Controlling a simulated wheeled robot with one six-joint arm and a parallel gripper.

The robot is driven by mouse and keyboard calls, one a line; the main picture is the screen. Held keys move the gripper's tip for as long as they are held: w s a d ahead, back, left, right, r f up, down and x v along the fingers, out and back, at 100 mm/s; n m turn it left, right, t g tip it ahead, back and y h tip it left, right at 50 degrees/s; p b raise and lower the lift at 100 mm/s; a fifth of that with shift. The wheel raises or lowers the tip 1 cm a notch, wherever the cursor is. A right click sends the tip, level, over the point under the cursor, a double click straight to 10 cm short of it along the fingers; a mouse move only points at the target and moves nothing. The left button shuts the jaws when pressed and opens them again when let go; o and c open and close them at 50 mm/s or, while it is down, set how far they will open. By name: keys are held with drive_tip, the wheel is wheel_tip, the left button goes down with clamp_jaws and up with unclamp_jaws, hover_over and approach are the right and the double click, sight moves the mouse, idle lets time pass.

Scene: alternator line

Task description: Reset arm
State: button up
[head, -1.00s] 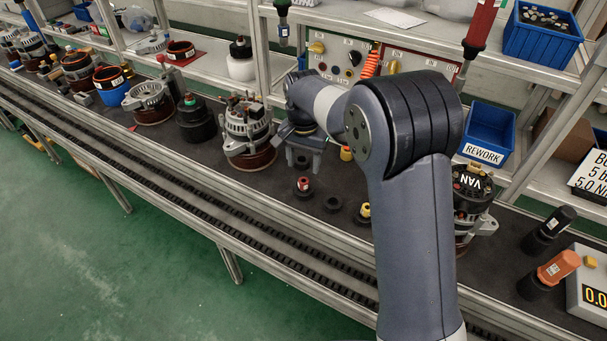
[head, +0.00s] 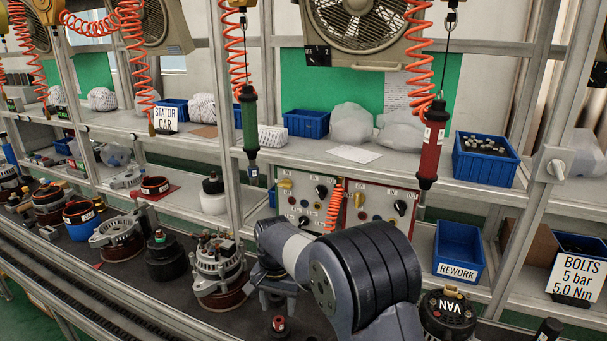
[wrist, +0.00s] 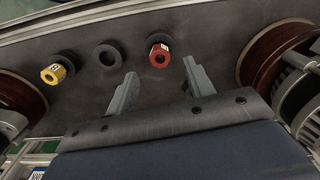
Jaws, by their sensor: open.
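My arm reaches over the dark bench in the head view, and my gripper (head: 270,296) hangs low beside a silver alternator (head: 217,264). In the wrist view my gripper (wrist: 157,86) is open, its two grey fingers apart with nothing between them. A red socket (wrist: 159,56) in a black ring holder sits on the bench just beyond the fingertips; it also shows in the head view (head: 279,325). A yellow socket (wrist: 54,73) in a similar holder stands to the left, with an empty black ring (wrist: 109,55) between the two.
A black alternator marked VAN (head: 447,315) stands right of my arm. A blue REWORK bin (head: 459,250) sits on the shelf behind. A green screwdriver (head: 249,125) and a red screwdriver (head: 431,145) hang above. A control panel (head: 300,195) stands behind my arm.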

sight(279, 318)
wheel_tip(279, 318, down, 6)
drive_tip(key=shift+f, duration=0.1)
drive_tip(key=shift+r+p, duration=0.4)
drive_tip(key=shift+p, duration=0.1)
drive_tip(key=shift+r, duration=0.1)
